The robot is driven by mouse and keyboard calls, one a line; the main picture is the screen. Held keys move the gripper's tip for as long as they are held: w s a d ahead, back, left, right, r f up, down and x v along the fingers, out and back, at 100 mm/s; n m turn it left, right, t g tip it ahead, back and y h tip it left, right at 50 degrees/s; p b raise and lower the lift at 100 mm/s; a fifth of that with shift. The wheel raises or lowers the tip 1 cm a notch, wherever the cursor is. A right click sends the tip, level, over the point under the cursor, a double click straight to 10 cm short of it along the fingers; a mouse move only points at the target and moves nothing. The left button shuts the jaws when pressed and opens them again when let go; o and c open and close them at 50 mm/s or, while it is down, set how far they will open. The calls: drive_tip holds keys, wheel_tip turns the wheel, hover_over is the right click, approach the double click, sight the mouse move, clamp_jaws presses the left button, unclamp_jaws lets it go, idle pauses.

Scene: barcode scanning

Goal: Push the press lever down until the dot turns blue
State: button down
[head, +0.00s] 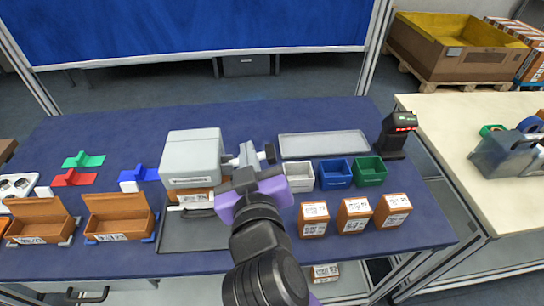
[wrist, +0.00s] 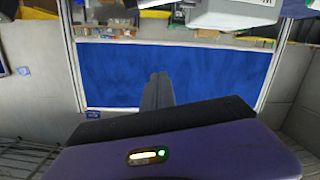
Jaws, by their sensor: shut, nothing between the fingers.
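The press (head: 192,155) is a light grey box on the table, left of my gripper in the head view. Light grey parts with a dark-ended lever (head: 268,153) show at its right side, just beyond my purple-bodied gripper. My gripper (head: 246,162) is at the press's right side and partly covers this area; I cannot tell whether it touches the lever. In the wrist view its fingers (wrist: 158,88) are together with nothing between them. The dot on the press is not visible. The lever cannot be made out in the wrist view.
White, blue (head: 335,173) and green bins stand right of my gripper, with several labelled brown boxes (head: 355,213) in front. A grey tray (head: 322,145) lies behind the bins. A black scanner (head: 398,133) stands at the right edge. Open brown boxes (head: 118,216) are at left.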

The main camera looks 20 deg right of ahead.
drive_tip(key=d+f, duration=0.1)
drive_tip(key=s+m+g+h, duration=0.1)
drive_tip(key=d+f, duration=0.1)
drive_tip(key=shift+s+d+f+m+g, duration=0.25)
drive_tip(key=shift+d+f+m+g, duration=0.05)
drive_tip(key=shift+g, duration=0.1)
drive_tip(key=shift+w, duration=0.1)
drive_tip(key=p, duration=0.2)
hover_over(269, 158)
wheel_tip(269, 158, down, 2)
wheel_tip(269, 158, down, 3)
drive_tip(key=shift+a+r+p, duration=0.15)
drive_tip(key=shift+p, duration=0.25)
drive_tip(key=shift+d+f, duration=0.2)
drive_tip(key=shift+f, duration=0.6)
